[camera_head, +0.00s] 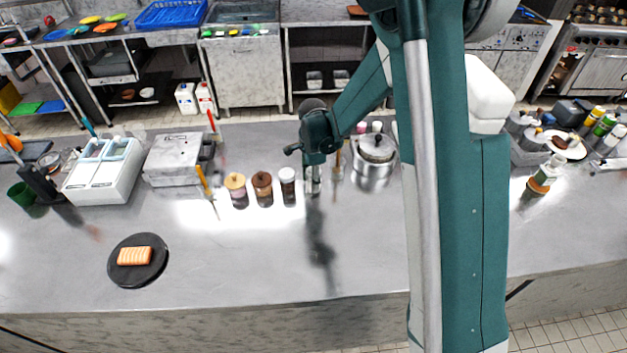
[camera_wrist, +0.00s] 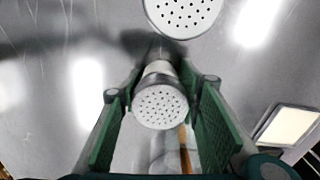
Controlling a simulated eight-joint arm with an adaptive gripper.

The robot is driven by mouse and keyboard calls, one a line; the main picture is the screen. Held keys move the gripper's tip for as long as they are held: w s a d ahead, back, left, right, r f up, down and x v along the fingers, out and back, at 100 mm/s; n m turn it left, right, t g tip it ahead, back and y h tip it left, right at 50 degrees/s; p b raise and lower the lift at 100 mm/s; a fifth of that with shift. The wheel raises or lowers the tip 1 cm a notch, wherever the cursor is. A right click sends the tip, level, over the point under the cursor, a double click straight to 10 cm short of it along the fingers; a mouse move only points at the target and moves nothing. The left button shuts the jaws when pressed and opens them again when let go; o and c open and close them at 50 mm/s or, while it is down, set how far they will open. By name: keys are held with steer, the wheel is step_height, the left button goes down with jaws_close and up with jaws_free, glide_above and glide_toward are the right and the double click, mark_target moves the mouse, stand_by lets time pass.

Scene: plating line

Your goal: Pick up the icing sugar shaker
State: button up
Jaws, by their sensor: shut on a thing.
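A pale shaker with a perforated grey-white lid (camera_wrist: 160,106) stands between the two green fingers of my gripper (camera_wrist: 161,82) in the wrist view. My gripper is shut on it, and its pale body fits the icing sugar shaker. In the head view my gripper (camera_head: 313,176) is low over the counter, right of the row of jars, and hides most of the shaker. I cannot tell whether its base touches the counter. A second perforated lid (camera_wrist: 183,14) shows just beyond the fingers, apart from them.
A white-topped jar (camera_head: 288,187), a brown-lidded jar (camera_head: 262,188) and a yellow-lidded jar (camera_head: 236,190) stand left of my gripper. A lidded pot (camera_head: 375,165) is close on the right. A black plate (camera_head: 119,276) carries an orange block. The front middle counter is clear.

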steer(key=shift+r, duration=0.15)
steer(key=shift+r, duration=4.9)
